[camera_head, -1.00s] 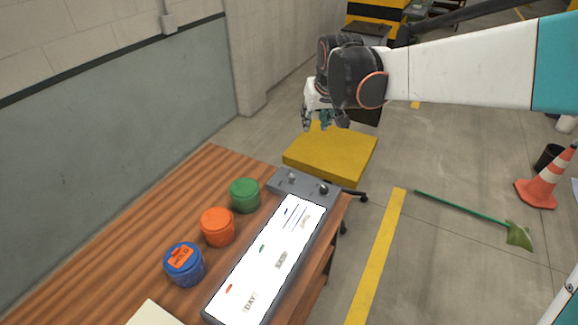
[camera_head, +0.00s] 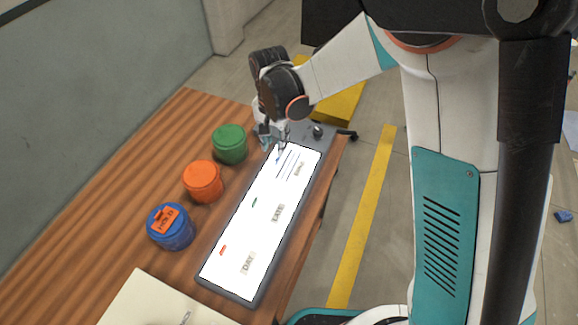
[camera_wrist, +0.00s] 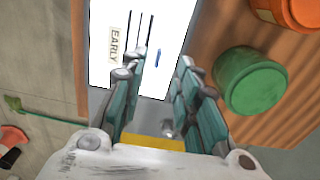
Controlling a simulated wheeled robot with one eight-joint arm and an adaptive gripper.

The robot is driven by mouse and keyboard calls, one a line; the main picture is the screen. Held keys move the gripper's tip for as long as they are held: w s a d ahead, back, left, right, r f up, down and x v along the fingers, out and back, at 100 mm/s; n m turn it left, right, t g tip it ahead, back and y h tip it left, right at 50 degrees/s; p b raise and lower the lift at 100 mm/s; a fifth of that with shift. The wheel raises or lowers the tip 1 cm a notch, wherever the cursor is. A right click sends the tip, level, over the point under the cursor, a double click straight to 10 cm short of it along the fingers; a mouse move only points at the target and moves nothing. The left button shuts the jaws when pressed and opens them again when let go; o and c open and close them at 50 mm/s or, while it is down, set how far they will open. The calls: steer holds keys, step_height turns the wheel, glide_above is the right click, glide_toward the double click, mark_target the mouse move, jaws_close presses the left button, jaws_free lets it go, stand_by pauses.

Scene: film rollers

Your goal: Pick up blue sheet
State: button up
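The blue sheet (camera_wrist: 158,58) is a small thin dark-blue strip lying on the lit white panel (camera_head: 236,251). In the wrist view it shows between and just beyond my gripper's fingertips (camera_wrist: 159,63), with a gap on both sides. My gripper (camera_head: 275,146) is open and empty, pointing down over the far end of the panel. In the head view the fingers largely cover the blue sheet. A green strip (camera_head: 254,202) and a red strip (camera_head: 223,250) lie nearer on the panel.
A green jar (camera_head: 229,144), an orange jar (camera_head: 202,182) and a blue jar (camera_head: 170,228) stand left of the panel on the wooden table (camera_head: 95,220). The green jar is close to my gripper. A paper folder (camera_head: 150,303) lies at the front.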

mark_target(276, 160)
steer(key=f+b, duration=0.1)
steer(key=f, duration=0.3)
steer(key=f+b, duration=0.2)
steer(key=f, duration=0.1)
steer(key=shift+w+d+f, duration=0.1)
steer(key=shift+w+f, duration=0.1)
steer(key=shift+f, duration=0.15)
steer(key=shift+r, duration=0.1)
jaws_close()
